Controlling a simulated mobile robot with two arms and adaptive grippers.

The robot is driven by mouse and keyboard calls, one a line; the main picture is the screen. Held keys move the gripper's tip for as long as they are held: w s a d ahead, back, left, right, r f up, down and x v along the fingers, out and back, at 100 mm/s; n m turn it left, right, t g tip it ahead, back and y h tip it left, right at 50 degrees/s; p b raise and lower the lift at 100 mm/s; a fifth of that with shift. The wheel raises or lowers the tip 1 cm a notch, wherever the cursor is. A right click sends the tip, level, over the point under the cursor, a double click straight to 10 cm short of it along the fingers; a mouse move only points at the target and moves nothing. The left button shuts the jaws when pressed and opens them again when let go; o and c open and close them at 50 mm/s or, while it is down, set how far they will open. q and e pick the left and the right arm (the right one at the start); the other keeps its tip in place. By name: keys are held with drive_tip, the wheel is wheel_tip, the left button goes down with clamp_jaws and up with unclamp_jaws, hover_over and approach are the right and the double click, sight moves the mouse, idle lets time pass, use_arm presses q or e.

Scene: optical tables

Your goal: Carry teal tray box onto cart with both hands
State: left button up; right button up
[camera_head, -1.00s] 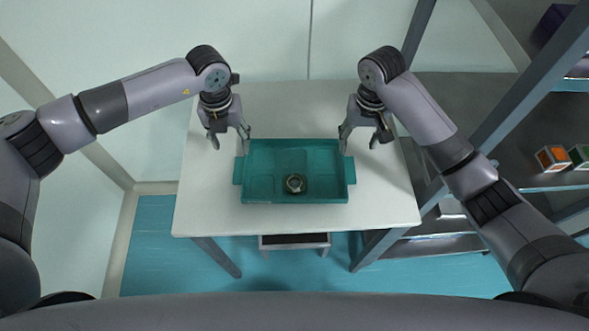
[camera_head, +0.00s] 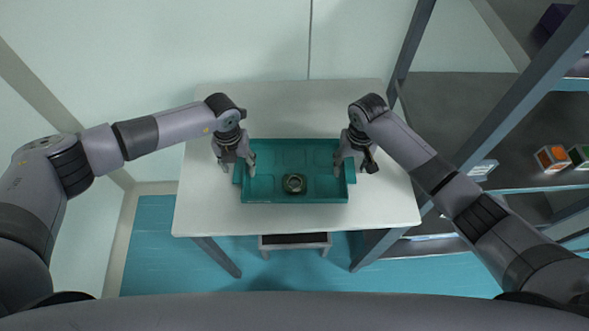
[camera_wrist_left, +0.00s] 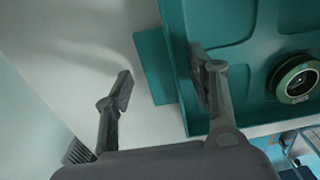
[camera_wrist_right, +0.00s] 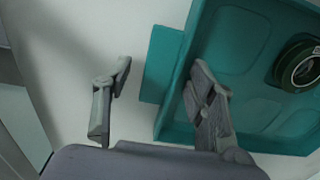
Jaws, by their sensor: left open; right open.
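The teal tray box (camera_head: 290,197) sits on a white table, with a side tab at each short end and a round dark-green object (camera_head: 294,184) inside. My left gripper (camera_head: 238,172) is open at the tray's left end; in the left wrist view its fingers (camera_wrist_left: 163,88) are on either side of the tab (camera_wrist_left: 155,67), one over the tray's inside. My right gripper (camera_head: 352,168) is open at the right end; in the right wrist view its fingers (camera_wrist_right: 162,82) are around the tab (camera_wrist_right: 160,64). I cannot tell whether either touches the tray. No cart is clearly recognisable.
The white table (camera_head: 215,215) has free room around the tray. A grey metal shelf rack stands at the right, with an orange box (camera_head: 552,158) and a green box (camera_head: 580,156). A low stool-like object (camera_head: 295,241) stands below the table's front edge.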

use_arm(q)
drive_tip(key=shift+c, duration=0.2)
use_arm(e)
drive_tip(key=shift+c, duration=0.2)
use_arm(q)
clamp_jaws()
use_arm(e)
clamp_jaws()
